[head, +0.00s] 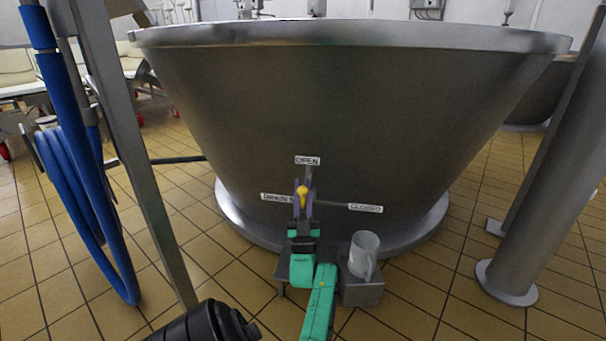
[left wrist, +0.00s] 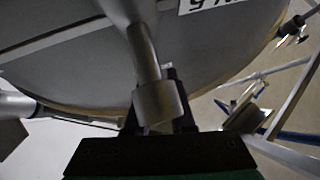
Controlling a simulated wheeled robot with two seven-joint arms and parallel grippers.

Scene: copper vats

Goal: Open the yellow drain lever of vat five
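The vat (head: 330,110) is a large grey metal cone filling the middle of the head view. Low on its front is the yellow drain lever (head: 302,191), with a DRAIN 5 label (head: 275,198) to its left, an OPEN label (head: 307,161) above and a CLOSED label (head: 365,208) to its right. My left gripper (head: 302,205) is at the lever's knob. The lever's exact angle is hard to tell. My right gripper is not in view.
A clear jug (head: 363,254) stands on a small metal block (head: 361,290) just right of my left arm. A blue hose (head: 85,215) hangs by a slanted metal post (head: 135,150) at left. A thick metal leg (head: 535,215) stands at right. Tiled floor is free between.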

